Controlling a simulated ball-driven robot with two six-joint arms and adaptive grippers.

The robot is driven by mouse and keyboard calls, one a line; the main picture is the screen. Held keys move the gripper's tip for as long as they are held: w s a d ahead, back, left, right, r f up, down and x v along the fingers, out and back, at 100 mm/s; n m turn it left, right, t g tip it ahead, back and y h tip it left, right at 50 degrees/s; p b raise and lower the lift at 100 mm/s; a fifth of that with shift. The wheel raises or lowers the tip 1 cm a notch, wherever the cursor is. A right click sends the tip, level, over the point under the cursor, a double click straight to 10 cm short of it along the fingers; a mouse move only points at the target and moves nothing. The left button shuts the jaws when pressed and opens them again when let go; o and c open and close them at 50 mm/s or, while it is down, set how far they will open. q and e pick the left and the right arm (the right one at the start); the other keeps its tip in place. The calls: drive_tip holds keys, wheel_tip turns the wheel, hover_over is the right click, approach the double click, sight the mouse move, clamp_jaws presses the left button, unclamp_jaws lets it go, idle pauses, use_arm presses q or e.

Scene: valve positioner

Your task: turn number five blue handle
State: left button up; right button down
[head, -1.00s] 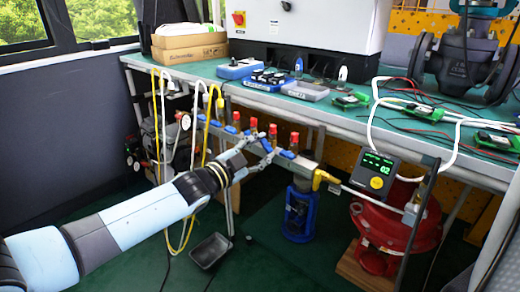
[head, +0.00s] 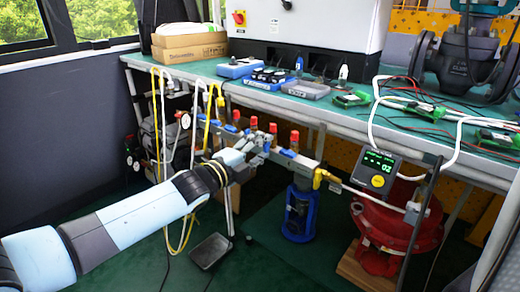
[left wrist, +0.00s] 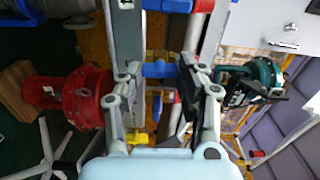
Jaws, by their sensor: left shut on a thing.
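A metal manifold pipe under the bench carries a row of valves with red caps (head: 295,136) and blue handles (head: 288,153). My left gripper (head: 264,144) is at this row, toward its right part. In the left wrist view, a blue handle (left wrist: 160,70) lies between the fingertips of my left gripper (left wrist: 161,73), which is shut on it. The fingers hide part of the handle and valve in the head view. I see no numbers to tell which valve this is. My right gripper is not in view.
A black positioner box (head: 377,172) with a lit display stands right of the row, above a red actuator (head: 385,228). A blue device (head: 298,212) stands below the manifold. Yellow and white hoses hang at left. The green bench top (head: 330,112) overhangs the row.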

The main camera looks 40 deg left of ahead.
use_arm(q)
drive_tip(key=shift+m, duration=0.3)
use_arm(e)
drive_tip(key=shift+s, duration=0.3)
use_arm(q)
drive_tip(key=o, duration=0.9)
drive_tip(key=shift+s+f, duration=0.1)
drive_tip(key=shift+s, duration=0.2)
drive_tip(key=s, duration=0.7)
drive_tip(key=s+a, duration=0.1)
drive_tip(key=s, duration=0.3)
drive_tip(key=shift+s, duration=0.2)
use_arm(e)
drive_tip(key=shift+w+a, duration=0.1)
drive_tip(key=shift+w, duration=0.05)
